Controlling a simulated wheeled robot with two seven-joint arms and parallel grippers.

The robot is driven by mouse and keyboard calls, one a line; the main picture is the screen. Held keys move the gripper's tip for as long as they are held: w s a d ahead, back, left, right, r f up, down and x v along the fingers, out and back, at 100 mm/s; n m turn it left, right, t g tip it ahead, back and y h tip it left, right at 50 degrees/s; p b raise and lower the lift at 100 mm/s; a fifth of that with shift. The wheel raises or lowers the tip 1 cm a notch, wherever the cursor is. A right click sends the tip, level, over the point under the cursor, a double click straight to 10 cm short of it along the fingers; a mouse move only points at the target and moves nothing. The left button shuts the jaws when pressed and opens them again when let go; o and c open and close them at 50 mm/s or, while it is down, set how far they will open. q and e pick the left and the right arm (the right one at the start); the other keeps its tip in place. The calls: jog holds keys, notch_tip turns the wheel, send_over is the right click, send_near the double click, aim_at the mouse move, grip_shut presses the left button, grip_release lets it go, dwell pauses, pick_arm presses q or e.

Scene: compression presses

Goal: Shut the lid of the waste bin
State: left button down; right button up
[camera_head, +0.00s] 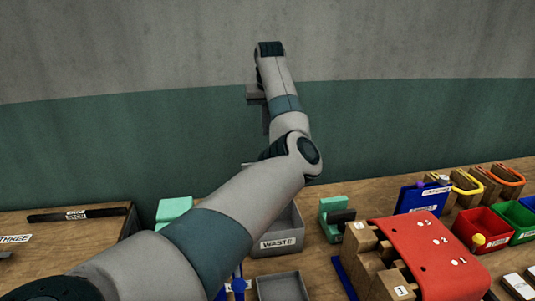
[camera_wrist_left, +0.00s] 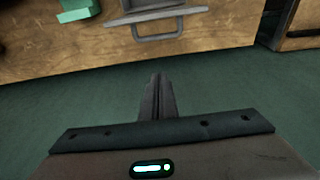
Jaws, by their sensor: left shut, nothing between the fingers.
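The grey waste bin (camera_head: 281,238), labelled WASTE, stands on the wooden bench, its upper left hidden behind my left arm. A pale edge at its back, next to my forearm, may be the lid (camera_head: 248,166); most of that area is hidden. In the left wrist view a grey part with a loop handle (camera_wrist_left: 160,35), seemingly the open lid, is at the bench's back edge. My left gripper (camera_head: 266,125) is beyond the bin, near the wall, pointing down. Its fingers are shut and empty (camera_wrist_left: 157,85), apart from the handle. My right gripper is not in view.
A red stepped cover (camera_head: 418,253) on wooden blocks and a green press-like piece (camera_head: 336,217) stand right of the bin. A grey tray (camera_head: 282,287) lies in front. A green block (camera_head: 173,209) is to its left. The green and grey wall (camera_head: 400,120) is behind.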

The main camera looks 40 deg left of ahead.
pick_arm(q)
notch_tip(320, 180, down, 9)
jog(key=s+d+p, duration=0.1)
jog(key=p, duration=0.6)
jog(key=shift+d+f, duration=0.15)
jog(key=shift+d, duration=0.05)
dwell(0.4)
dwell(0.5)
